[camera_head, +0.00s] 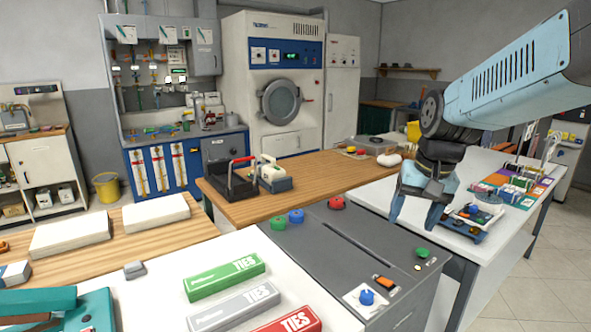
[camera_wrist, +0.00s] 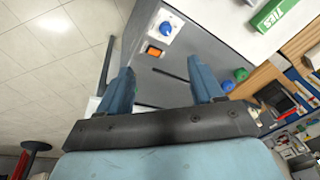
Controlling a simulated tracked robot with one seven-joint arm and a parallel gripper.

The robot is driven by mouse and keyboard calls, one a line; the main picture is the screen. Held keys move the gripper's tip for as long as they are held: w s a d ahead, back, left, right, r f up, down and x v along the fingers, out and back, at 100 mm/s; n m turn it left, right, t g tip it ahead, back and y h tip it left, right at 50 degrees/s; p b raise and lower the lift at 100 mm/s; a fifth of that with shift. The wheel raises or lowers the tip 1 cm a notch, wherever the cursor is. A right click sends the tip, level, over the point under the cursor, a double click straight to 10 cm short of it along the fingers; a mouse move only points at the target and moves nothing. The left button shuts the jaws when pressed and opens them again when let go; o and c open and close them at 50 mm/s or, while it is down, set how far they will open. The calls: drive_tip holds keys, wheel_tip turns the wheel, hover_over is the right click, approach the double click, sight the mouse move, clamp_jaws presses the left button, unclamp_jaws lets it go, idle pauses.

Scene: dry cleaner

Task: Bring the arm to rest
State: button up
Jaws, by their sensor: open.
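My gripper (camera_head: 416,212) hangs at the end of my light blue arm on the right of the head view, pointing down. It is above and beside the right end of the grey counter unit (camera_head: 335,248), near the white table. In the wrist view my gripper (camera_wrist: 163,88) shows two blue fingers spread apart with nothing between them. Beyond the fingers are the grey unit's top, a blue knob (camera_wrist: 166,27) and an orange switch (camera_wrist: 154,52).
A white table (camera_head: 510,215) with small coloured items stands right of the grey unit. Green, grey and red TIES boxes (camera_head: 224,277) lie on the white counter. A wooden counter (camera_head: 330,177) holds a black tote (camera_head: 231,184). Open floor (camera_head: 545,275) lies at the right.

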drive_tip(key=s+r+n+t+h, duration=0.1)
drive_tip(key=s+r+n+t, duration=0.1)
drive_tip(key=s, duration=0.8)
drive_tip(key=shift+r+n+t, duration=0.3)
drive_tip(key=shift+r+t, duration=0.3)
drive_tip(key=shift+t, duration=0.1)
